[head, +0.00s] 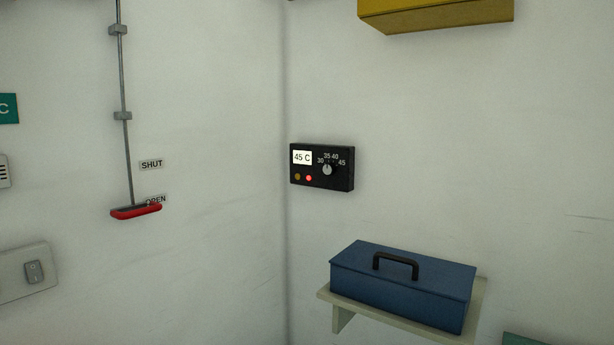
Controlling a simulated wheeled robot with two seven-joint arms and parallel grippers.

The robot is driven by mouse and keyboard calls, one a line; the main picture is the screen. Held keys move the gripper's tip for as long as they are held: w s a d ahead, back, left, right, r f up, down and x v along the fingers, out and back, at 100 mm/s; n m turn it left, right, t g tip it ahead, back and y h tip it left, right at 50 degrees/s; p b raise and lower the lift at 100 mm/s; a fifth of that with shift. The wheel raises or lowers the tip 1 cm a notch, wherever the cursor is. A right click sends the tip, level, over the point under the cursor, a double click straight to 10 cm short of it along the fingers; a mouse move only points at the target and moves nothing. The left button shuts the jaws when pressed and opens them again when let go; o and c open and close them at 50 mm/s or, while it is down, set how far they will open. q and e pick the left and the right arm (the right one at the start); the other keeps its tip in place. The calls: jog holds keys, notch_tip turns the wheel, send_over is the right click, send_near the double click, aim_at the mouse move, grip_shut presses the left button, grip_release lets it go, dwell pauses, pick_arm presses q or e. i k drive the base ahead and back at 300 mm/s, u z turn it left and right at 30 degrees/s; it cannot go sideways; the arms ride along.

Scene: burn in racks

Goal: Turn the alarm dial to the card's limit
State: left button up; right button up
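The alarm dial (327,170) is a small grey knob on a black wall box (322,184). Marks 30, 35, 40 and 45 stand around it. Its pointer is too small to read surely. The white display (303,157) on the box reads "45 C". Below the display are a dull amber light (297,177) and a bright red light (309,178). No card with a readable limit shows; a teal sign at the left edge (8,108) shows only a "C". Neither of my grippers is in the head view.
A blue toolbox (402,283) sits on a wall shelf (343,313) below the black box. A yellow box (436,12) is above. On the left wall, a red handle (136,211) hangs on a rod beside OPEN, below SHUT. A switch (34,271) is lower left.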

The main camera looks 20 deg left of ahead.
aim_at(329, 169)
jog(key=u, duration=1.7)
jog(key=i, duration=1.05)
jog(key=z, duration=0.6)
